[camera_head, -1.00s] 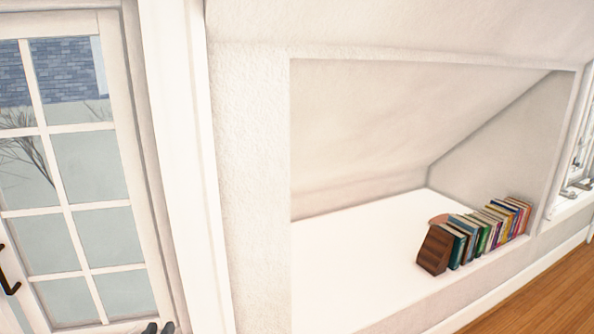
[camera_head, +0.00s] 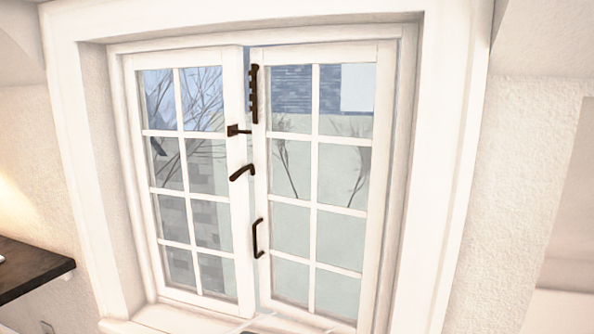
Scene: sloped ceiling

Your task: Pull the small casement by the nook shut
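A white two-sash casement window fills the middle of the head view. Its left sash (camera_head: 237,285) has a dark lever handle (camera_head: 241,172) and a small dark latch (camera_head: 237,131) on its inner stile. Its right sash (camera_head: 384,180) has a dark pull handle (camera_head: 257,238) and a dark vertical strip (camera_head: 254,94). A narrow gap shows between the sashes, and their edges are not flush. The left sash seems to stand slightly inward, though how far is hard to tell. Neither of my grippers is in view.
A deep white frame (camera_head: 455,150) surrounds the window, with a white sill (camera_head: 112,325) below. A dark wooden shelf (camera_head: 30,268) juts out at the lower left. Bare textured wall (camera_head: 530,150) lies to the right, with part of a recess at the right edge.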

